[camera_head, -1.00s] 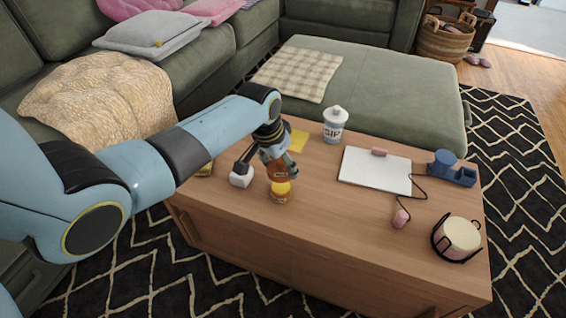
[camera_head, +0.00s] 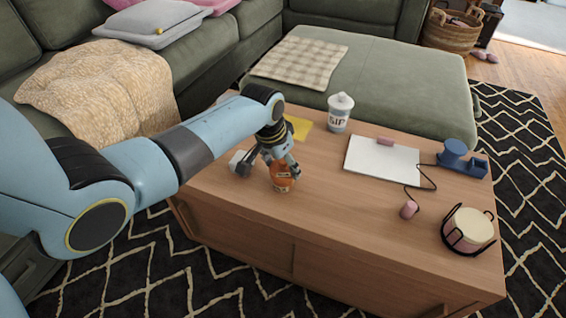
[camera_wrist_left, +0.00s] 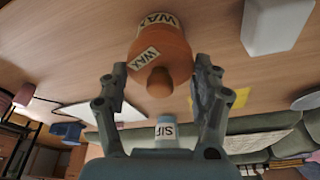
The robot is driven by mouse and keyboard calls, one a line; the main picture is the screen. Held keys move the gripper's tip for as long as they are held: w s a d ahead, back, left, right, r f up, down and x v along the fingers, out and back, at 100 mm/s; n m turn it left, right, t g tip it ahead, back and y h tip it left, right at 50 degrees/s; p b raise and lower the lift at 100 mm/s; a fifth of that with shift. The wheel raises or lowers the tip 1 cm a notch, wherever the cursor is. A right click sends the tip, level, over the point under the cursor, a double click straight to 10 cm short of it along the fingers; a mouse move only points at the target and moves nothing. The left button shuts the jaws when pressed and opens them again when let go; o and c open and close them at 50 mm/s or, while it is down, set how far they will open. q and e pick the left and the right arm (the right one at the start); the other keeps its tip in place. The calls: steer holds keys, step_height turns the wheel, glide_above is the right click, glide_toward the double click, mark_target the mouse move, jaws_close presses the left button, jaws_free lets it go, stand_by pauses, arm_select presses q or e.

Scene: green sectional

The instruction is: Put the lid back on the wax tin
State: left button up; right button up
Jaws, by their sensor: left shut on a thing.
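The wax tin (camera_head: 283,187) is an orange round tin with a WAX label, standing on the wooden table. The orange lid (camera_head: 281,168) covers its top, and no yellow wax shows between them. In the left wrist view the lid (camera_wrist_left: 165,48), with its knob and WAX label, lines up with the tin (camera_wrist_left: 159,20). My left gripper (camera_head: 272,164) is above the tin, shut on the lid, with one finger on each side of it. Whether the lid is fully seated I cannot tell. My right gripper is out of view.
A white block (camera_head: 237,160) stands just left of the tin. A yellow sheet (camera_head: 299,127) and a SIP cup (camera_head: 340,112) are behind.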

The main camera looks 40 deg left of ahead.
arm_select(q)
steer(key=shift+r, duration=0.1)
stand_by(0.3)
steer(key=shift+p, duration=0.3)
stand_by(0.3)
stand_by(0.3)
steer(key=shift+f+p, duration=0.2)
steer(key=shift+p, duration=0.15)
stand_by(0.8)
stand_by(0.4)
steer(key=o, duration=1.1)
